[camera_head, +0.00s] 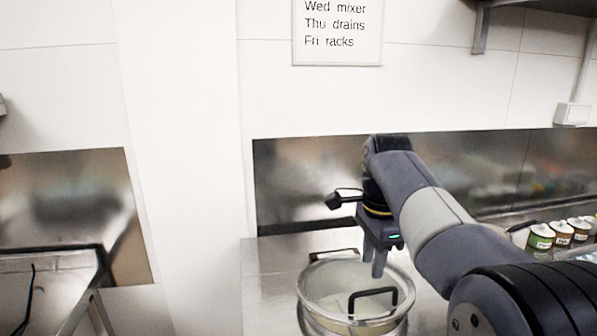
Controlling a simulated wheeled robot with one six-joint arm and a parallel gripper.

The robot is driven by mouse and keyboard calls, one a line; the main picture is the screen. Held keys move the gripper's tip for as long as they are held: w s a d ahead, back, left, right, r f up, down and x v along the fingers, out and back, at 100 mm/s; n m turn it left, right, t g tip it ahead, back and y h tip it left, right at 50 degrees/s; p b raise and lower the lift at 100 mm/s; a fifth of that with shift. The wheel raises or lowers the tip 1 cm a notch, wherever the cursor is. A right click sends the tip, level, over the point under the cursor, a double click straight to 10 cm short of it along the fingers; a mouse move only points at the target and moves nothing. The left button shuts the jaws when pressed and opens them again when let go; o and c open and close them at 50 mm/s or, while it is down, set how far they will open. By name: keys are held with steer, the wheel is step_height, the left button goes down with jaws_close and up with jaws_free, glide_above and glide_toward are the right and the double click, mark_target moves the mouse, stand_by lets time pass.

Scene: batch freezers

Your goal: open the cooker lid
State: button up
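The cooker (355,327) is a round metal pot on the steel counter, at the bottom middle of the head view. Its lid (333,284) looks pale and see-through and lies on the rim. A black bar handle (373,292) shows at the lid's near side; another black handle (333,251) shows at the far left rim. My gripper (374,270) points down over the far right part of the cooker, close above the lid and behind the near handle. Its two fingers appear apart with nothing between them. The exact gap to the lid cannot be told.
The steel counter (268,290) is clear left of the cooker. Several small labelled tubs (560,234) stand at the right, beyond my arm. A steel backsplash (300,185) rises behind. A separate metal unit (50,265) stands at the left, and a shelf (520,8) hangs upper right.

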mark_target(369, 291)
steer(key=shift+w+f, duration=0.1)
steer(key=shift+f, duration=2.25)
steer(key=shift+r, duration=0.1)
